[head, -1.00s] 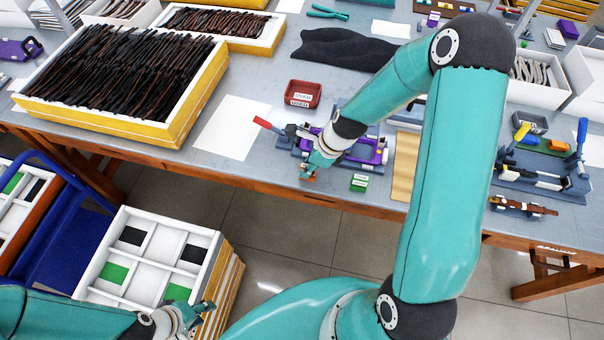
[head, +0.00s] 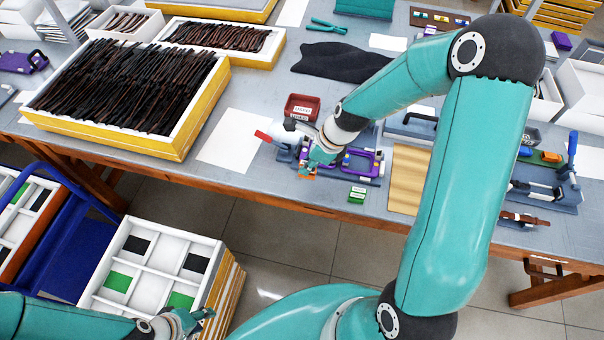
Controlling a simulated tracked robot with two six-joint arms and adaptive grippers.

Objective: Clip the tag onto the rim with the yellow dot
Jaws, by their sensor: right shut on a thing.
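A purple fixture (head: 362,164) sits in a grey holder near the table's front edge. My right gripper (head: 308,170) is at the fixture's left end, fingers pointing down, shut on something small. A small orange-red piece shows at its fingertips; it may be the tag, but it is too small to be sure. The gripper hides the fixture's left part. I cannot make out the rim or the yellow dot. My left gripper (head: 198,319) is low at the front left, over the edge of a white compartment tray, apart from the table; whether it is open is unclear.
Small green boxes (head: 357,194) lie in front, a wooden board (head: 407,180) to the right. White paper (head: 230,140) lies at left. A compartment tray (head: 150,265) stands below the table.

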